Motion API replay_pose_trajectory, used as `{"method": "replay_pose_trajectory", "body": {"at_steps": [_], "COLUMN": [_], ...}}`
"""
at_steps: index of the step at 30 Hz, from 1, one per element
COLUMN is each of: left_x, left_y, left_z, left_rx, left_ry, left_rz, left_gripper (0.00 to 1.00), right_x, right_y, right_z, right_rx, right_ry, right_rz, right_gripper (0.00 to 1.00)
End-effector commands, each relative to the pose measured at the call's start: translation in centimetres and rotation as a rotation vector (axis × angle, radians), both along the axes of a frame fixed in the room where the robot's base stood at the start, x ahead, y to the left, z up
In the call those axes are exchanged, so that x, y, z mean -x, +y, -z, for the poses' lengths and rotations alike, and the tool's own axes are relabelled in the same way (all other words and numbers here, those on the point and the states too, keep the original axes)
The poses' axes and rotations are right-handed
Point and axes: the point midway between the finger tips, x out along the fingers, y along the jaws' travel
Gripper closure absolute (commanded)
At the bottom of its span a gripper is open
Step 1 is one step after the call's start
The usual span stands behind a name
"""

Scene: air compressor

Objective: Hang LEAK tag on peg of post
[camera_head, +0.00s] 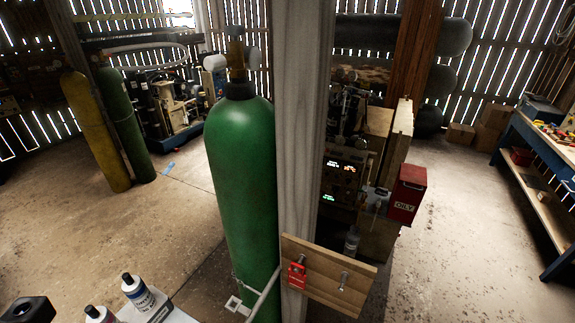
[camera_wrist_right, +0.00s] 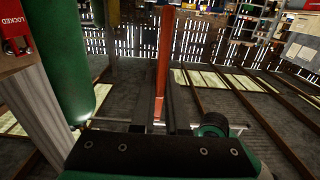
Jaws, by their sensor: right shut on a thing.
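A wooden board (camera_head: 325,262) is fixed low on the post. A red tag (camera_head: 297,274) hangs at its left peg, and the right peg (camera_head: 343,281) is bare. In the right wrist view, the red tag (camera_wrist_right: 14,22) reads LOCKED. My right gripper (camera_wrist_right: 160,100) is shut on a narrow red thing (camera_wrist_right: 160,100), apparently the LEAK tag edge-on; no lettering shows. The gripper is apart from the post and cylinder. It is out of the head view.
A red OILY box (camera_head: 406,194) stands right of the post. Bottles (camera_head: 138,291) stand at the front left. A blue workbench (camera_head: 545,145) is at the far right, and a yellow cylinder (camera_head: 95,130) stands at the left.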

Motion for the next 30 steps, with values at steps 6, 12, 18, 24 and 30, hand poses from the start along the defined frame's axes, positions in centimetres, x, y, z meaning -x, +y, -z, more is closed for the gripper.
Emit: {"method": "replay_pose_trajectory", "body": {"at_steps": [6,12,18,24,30], "left_x": [0.0,0.0,0.0,0.0,0.0], "left_y": [0.0,0.0,0.0,0.0,0.0], "left_z": [0.0,0.0,-1.0,-4.4,-7.8], "left_rx": [0.0,0.0,0.0,0.0,0.0], "left_ry": [0.0,0.0,0.0,0.0,-0.001], "left_rz": [0.0,0.0,0.0,0.0,0.0], "left_gripper": [0.53,0.53,0.53,0.53,0.53], "right_x": [0.0,0.0,-0.6,-2.6,-3.5], "right_y": [0.0,0.0,-0.5,-4.0,-10.0], "right_z": [0.0,0.0,-2.3,-9.6,-14.1], "right_rx": [0.0,0.0,0.0,-0.002,-0.002], "right_ry": [0.0,0.0,-0.004,-0.004,0.003], "right_rz": [0.0,0.0,0.061,0.352,0.713], "right_gripper": [1.0,1.0,1.0,1.0,1.0]}}
